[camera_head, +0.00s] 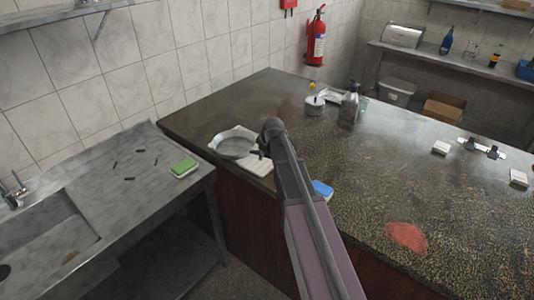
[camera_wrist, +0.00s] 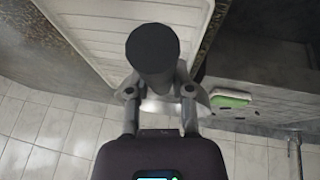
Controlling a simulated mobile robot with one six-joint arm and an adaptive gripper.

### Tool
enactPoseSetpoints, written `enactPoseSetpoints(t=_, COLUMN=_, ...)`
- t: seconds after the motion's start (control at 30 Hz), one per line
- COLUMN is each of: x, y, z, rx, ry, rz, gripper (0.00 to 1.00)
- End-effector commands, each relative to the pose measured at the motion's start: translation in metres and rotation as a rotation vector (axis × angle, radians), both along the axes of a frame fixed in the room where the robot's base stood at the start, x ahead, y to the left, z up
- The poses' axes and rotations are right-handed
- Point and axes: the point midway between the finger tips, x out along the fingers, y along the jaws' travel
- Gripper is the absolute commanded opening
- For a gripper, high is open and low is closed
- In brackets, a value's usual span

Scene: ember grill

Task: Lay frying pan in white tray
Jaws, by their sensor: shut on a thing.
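The grey frying pan (camera_head: 234,147) is over the left part of the white tray (camera_head: 258,167) at the near left corner of the dark counter. I cannot tell if the pan touches the tray. My gripper (camera_head: 260,153) is at the pan's right side, shut on its handle. In the wrist view the dark handle end (camera_wrist: 152,50) stands up between the fingers of my gripper (camera_wrist: 159,90). The ribbed white tray (camera_wrist: 88,32) shows behind it at the upper left. Most of the pan's bowl is hidden there behind my gripper.
A blue-and-white sponge (camera_head: 322,189) lies right of the tray, partly behind my arm. A green sponge (camera_head: 183,168) lies on the lower sink counter (camera_head: 110,205). Bottles (camera_head: 350,107) and a small pot (camera_head: 315,105) stand farther back. A red patch (camera_head: 406,237) marks the counter at right.

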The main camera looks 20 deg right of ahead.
Motion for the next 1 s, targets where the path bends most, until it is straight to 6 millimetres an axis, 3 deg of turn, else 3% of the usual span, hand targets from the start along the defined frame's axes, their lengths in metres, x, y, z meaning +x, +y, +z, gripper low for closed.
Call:
enactPoseSetpoints(t=0.1, x=0.024, y=-0.013, z=-0.003, rx=0.002, ry=-0.001, rz=-0.002, gripper=0.00)
enactPoseSetpoints(t=0.3, x=0.046, y=-0.028, z=-0.005, rx=0.001, ry=-0.001, rz=-0.002, gripper=0.00)
enactPoseSetpoints(t=0.83, x=0.052, y=-0.033, z=-0.006, rx=0.001, ry=-0.001, rz=-0.002, gripper=0.00)
enactPoseSetpoints(t=1.0, x=0.064, y=-0.040, z=-0.007, rx=0.001, ry=-0.001, rz=-0.003, gripper=0.00)
